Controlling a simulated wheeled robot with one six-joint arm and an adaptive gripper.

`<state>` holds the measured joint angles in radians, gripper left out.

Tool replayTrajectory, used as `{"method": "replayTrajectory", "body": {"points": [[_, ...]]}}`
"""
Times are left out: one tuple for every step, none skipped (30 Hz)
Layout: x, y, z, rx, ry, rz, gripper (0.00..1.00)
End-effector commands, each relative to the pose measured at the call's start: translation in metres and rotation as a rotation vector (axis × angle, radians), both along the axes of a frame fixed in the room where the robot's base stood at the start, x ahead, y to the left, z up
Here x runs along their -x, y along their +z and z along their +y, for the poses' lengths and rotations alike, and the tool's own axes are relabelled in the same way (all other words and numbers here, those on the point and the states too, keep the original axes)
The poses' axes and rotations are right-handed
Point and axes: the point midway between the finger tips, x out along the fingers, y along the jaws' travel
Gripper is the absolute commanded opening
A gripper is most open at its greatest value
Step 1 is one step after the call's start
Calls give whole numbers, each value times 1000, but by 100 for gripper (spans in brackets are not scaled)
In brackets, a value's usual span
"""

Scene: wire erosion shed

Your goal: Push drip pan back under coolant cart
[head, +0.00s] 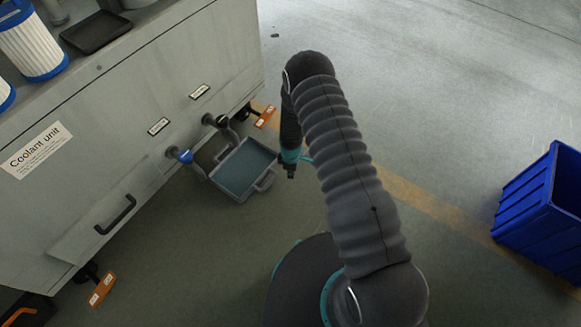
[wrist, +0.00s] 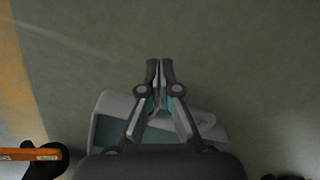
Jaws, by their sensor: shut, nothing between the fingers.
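The drip pan (head: 272,179) is a grey tray with a teal inside and a handle at its outer end. It sticks out from under the grey coolant cart (head: 100,130), its inner part at the cart's lower edge. My gripper (head: 291,174) is shut and empty, pointing down by the pan's outer right side; I cannot tell whether it touches. In the wrist view my gripper (wrist: 160,66) has its fingertips together, past the pan's outer edge. The pan (wrist: 112,103) shows below and partly behind the fingers. The rest of the pan is hidden by my gripper's body.
Orange-tagged caster pedals (head: 265,116) stick out at the cart's lower corners. A blue-handled valve (head: 181,155) and a black one (head: 210,120) jut out above the pan. A blue bin (head: 545,205) stands at the right. The floor between is clear.

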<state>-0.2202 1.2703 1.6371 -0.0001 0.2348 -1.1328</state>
Motion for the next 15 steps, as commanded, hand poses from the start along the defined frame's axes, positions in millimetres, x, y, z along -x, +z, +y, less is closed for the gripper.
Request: {"method": "replayTrajectory", "body": {"points": [[1, -11, 0, 1, 0, 2, 0], [1, -16, 0, 1, 0, 2, 0], [0, -23, 0, 0, 0, 1, 0], [-1, -21, 5, -1, 2, -1, 0], [-3, -20, 11, -1, 4, -2, 0], [-4, -20, 17, 0, 4, -3, 0], [-5, -20, 21, 0, 3, -3, 0], [-6, -20, 24, -1, 3, -2, 0], [-6, -20, 28, -1, 2, -1, 0], [-7, -20, 30, -1, 2, -1, 0], [-7, -20, 32, -1, 2, -1, 0], [-8, -20, 35, -1, 1, -1, 0], [-8, -20, 36, -1, 1, -1, 0], [-9, -20, 37, -1, 0, -1, 0], [-9, -20, 38, -1, 0, -1, 0]]}}
